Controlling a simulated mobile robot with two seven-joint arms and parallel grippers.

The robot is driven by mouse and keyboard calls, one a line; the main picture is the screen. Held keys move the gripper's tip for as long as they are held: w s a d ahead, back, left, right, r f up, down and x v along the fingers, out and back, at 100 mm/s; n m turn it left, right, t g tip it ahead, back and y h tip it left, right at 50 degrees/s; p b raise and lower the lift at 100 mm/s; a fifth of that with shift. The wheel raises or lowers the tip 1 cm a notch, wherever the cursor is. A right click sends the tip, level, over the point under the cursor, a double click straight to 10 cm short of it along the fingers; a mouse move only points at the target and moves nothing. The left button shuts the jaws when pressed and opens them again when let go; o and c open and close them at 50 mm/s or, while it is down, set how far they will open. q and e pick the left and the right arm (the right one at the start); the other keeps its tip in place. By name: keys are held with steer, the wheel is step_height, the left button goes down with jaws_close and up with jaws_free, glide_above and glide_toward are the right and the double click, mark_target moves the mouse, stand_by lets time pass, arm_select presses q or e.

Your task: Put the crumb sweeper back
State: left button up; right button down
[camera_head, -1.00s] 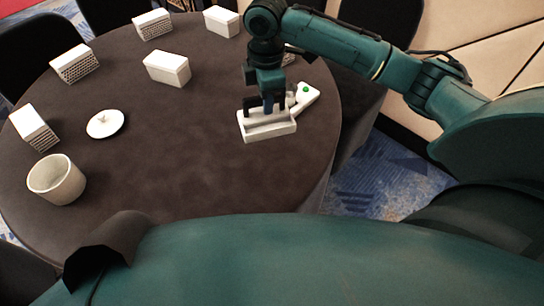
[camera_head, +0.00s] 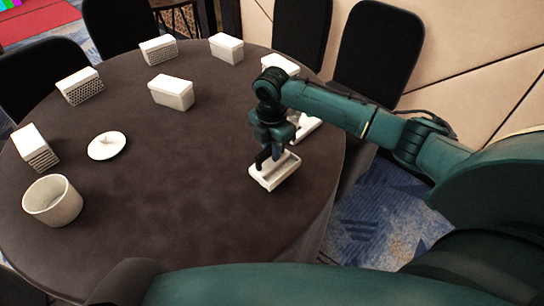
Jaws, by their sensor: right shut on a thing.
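The white crumb sweeper (camera_head: 282,178) is at the right part of the round table. Its boxy, open-looking head shows below my right gripper (camera_head: 272,160). A white piece (camera_head: 308,127) that looks like its handle shows behind the wrist; the join is hidden. My right gripper points down and is shut on the sweeper, with one dark finger showing at the head's left side. I cannot tell whether the sweeper touches the tabletop. My left gripper is not in view.
The dark round table (camera_head: 170,215) carries several white boxes along its far side, one (camera_head: 172,92) further in. A white lid (camera_head: 107,146) and an open white bowl (camera_head: 53,201) are at the left. The table's middle is clear. Black chairs (camera_head: 372,55) stand behind.

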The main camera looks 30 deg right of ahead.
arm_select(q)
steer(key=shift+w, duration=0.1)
arm_select(e)
steer(key=shift+f, duration=1.45)
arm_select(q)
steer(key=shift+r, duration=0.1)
arm_select(e)
steer(key=c, duration=1.3)
jaws_free()
steer(key=shift+f, duration=0.15)
